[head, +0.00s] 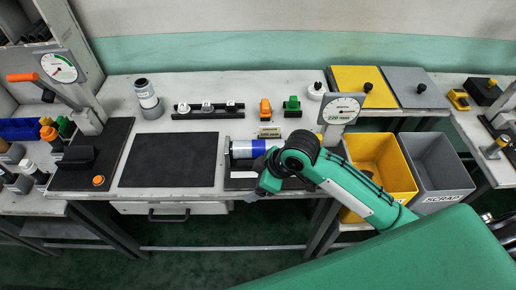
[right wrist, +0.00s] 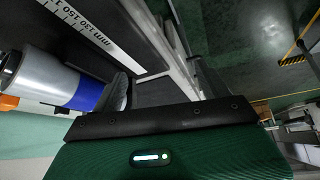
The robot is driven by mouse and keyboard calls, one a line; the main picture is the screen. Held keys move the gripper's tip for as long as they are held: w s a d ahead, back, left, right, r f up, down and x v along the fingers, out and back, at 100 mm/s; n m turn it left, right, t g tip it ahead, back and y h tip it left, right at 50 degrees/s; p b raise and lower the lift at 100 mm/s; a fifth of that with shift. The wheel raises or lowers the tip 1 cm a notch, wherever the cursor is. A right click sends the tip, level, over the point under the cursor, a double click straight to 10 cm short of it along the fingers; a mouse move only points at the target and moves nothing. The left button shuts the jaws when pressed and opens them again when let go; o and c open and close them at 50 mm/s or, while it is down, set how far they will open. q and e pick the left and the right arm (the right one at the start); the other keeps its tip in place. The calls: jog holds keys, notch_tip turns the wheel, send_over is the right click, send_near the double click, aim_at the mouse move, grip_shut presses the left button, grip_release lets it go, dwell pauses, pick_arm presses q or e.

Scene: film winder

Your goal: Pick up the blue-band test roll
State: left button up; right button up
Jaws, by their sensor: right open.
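The blue-band test roll (head: 243,148) is a silver-grey cylinder with a blue band, lying on its side at the right of the bench. In the right wrist view the roll (right wrist: 62,82) shows at the left, its blue band towards the middle. My right gripper (head: 252,195) is open, at the bench's front edge, just in front of and below the roll's band end. A grey fingertip shows close beside the blue band in the right wrist view; whether it touches cannot be told. My left gripper is out of view.
A ruler scale (right wrist: 85,32) runs beside the roll. A black mat (head: 170,160) lies to the left. A dial gauge (head: 341,108) stands to the right, with yellow (head: 403,190) and grey scrap (head: 440,188) bins beyond. Orange (head: 265,108) and green (head: 292,106) items stand behind.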

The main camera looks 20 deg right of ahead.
jog(key=w+d+r+n+g, duration=0.2)
jog(key=w+d+r+n, duration=0.1)
jog(key=w+d+r, duration=0.85)
jog(key=p, duration=0.1)
send_over(261, 143)
jog(key=s+d, duration=0.1)
jog(key=d, duration=0.1)
jog(key=shift+h, duration=0.4)
notch_tip(261, 143, down, 6)
jog(key=shift+r, duration=0.1)
jog(key=p+x, duration=0.1)
jog(key=x, duration=0.1)
jog(key=p+x, duration=0.1)
jog(key=x, duration=0.1)
jog(key=shift+w+a+f, duration=0.25)
jog(key=shift+f, duration=0.05)
jog(key=shift+a+f, duration=0.1)
jog(key=shift+f, duration=0.3)
jog(key=shift+c, duration=0.2)
jog(key=c, duration=1.1)
jog(key=shift+c, duration=0.7)
